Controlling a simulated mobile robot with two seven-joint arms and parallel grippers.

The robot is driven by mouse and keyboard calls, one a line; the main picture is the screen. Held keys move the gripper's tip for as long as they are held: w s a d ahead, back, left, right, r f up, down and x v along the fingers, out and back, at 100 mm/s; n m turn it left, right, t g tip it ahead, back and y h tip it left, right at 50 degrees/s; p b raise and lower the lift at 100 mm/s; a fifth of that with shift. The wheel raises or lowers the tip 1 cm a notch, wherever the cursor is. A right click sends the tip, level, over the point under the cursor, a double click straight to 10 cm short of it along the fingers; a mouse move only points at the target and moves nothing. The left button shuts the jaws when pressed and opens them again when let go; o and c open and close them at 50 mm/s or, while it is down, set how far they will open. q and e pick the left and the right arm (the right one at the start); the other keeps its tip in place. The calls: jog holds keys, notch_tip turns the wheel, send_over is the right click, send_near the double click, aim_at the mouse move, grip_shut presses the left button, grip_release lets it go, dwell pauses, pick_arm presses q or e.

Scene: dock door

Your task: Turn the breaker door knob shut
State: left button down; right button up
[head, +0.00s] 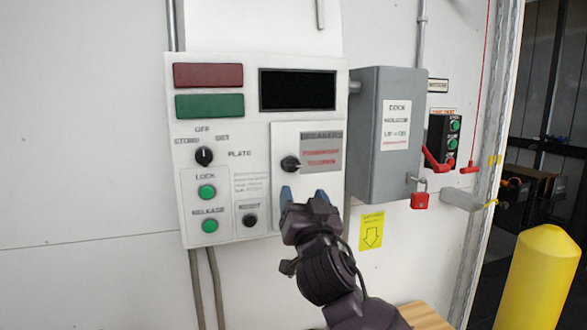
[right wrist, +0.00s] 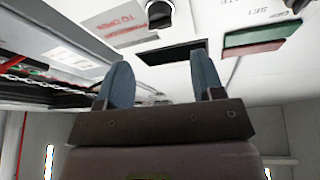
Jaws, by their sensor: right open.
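The breaker door (head: 308,138) is a small white panel at the right of the white control panel, lying flat against it as far as I can tell. Its black knob (head: 290,163) sits at its left middle, with a pointer that looks roughly level. The knob also shows at the top of the right wrist view (right wrist: 160,14). My right gripper (head: 304,194) is open and empty, with its blue fingers just below the knob and apart from it. The fingers (right wrist: 160,82) stand apart in the right wrist view. My left gripper is not in view.
The control panel holds a selector knob (head: 204,156), a green lock button (head: 207,191), a green release button (head: 210,226) and a black reset button (head: 250,220). A grey box (head: 365,150) with a red padlock (head: 420,200) juts out at right. A yellow bollard (head: 540,280) stands lower right.

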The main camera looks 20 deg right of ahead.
aim_at(294, 169)
jog(key=p+x, duration=0.2)
jog(key=x, duration=0.7)
jog(key=shift+w+r, duration=0.15)
jog(key=shift+w, duration=0.2)
jog(key=c, duration=0.9)
